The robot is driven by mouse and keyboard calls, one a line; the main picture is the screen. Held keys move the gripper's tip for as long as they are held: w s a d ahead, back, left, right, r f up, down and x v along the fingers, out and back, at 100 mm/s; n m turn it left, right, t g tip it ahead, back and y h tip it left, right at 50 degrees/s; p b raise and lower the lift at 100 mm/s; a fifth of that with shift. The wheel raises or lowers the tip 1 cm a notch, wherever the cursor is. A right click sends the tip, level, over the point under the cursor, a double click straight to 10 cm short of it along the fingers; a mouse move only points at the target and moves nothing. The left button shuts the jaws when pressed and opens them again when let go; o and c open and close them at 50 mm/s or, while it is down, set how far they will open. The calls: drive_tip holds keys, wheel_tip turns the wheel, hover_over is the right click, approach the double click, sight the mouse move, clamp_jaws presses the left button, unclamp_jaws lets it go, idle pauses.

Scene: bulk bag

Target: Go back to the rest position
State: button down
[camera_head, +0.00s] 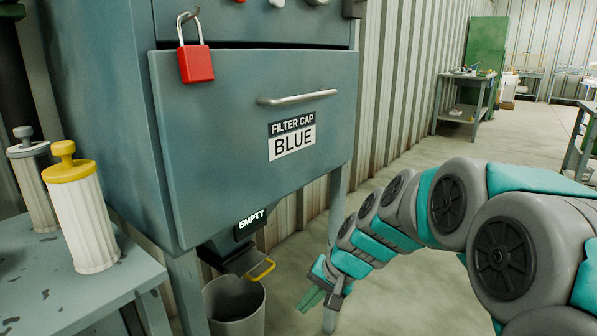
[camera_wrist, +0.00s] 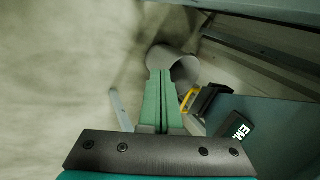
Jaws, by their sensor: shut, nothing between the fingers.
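My gripper (camera_head: 312,298) is low in front of the grey-blue cabinet (camera_head: 230,160), to the right of the grey bin (camera_head: 236,305). In the wrist view its two green fingers (camera_wrist: 161,80) lie together, shut and empty. They point toward the bin (camera_wrist: 178,62), whose rim shows beyond the fingertips. My arm comes in from the right side of the head view and reaches down to the floor area. The fingers appear apart from the bin and the cabinet.
A yellow handle (camera_head: 260,270) sits on a dark chute under an "EMPTY" sign (camera_head: 251,222). A red padlock (camera_head: 195,62) hangs on the cabinet. Two white filters (camera_head: 82,215) stand on the left table (camera_head: 60,290). A workbench (camera_head: 468,95) stands farther back.

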drive_tip(key=s+d+n+g+h, duration=0.1)
drive_tip(key=s+d, duration=0.3)
drive_tip(key=s, duration=0.6)
drive_tip(key=s+d+f+n+g+h, duration=0.1)
drive_tip(key=s+d, duration=0.4)
drive_tip(key=s, duration=0.5)
drive_tip(key=s+d+n+g+h, duration=0.2)
drive_tip(key=s+d+h, duration=0.1)
drive_tip(key=s, duration=0.7)
drive_tip(key=shift+d+f, duration=0.25)
drive_tip(key=shift+d, duration=0.4)
drive_tip(key=shift+w, duration=0.1)
